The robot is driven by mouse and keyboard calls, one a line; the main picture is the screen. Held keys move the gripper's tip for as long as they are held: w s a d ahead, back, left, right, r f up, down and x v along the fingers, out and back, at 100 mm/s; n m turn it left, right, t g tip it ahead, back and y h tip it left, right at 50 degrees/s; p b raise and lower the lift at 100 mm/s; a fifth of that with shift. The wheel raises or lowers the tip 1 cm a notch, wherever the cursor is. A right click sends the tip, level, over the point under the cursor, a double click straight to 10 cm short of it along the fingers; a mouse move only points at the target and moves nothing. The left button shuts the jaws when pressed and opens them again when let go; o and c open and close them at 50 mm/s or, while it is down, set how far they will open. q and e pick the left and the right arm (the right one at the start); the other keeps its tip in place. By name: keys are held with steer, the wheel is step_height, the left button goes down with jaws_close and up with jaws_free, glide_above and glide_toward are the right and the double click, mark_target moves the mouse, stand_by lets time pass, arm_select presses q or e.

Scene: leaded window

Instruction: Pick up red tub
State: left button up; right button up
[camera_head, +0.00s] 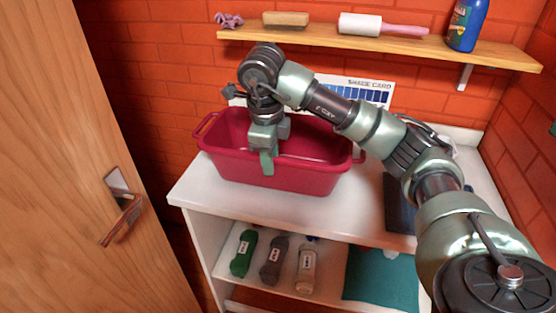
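The red tub (312,178) stands upright on the white top of a shelf unit, with a handle at each end. My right arm reaches in from the right across the tub. My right gripper (267,160) points down at the tub's near wall, left of its middle. One finger shows in front of the outer face of that wall. The other finger is mostly hidden, so I cannot tell whether the gripper is closed on the rim. My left gripper is not in view.
A shade card (362,90) is behind the tub. A wooden door (85,170) is at left.

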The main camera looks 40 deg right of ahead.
steer(key=f, duration=0.4)
steer(key=w+d+f+p, duration=0.1)
steer(key=f, duration=0.1)
steer(key=shift+f, duration=0.25)
jaws_close()
steer(key=shift+r, duration=0.1)
stand_by(1.1)
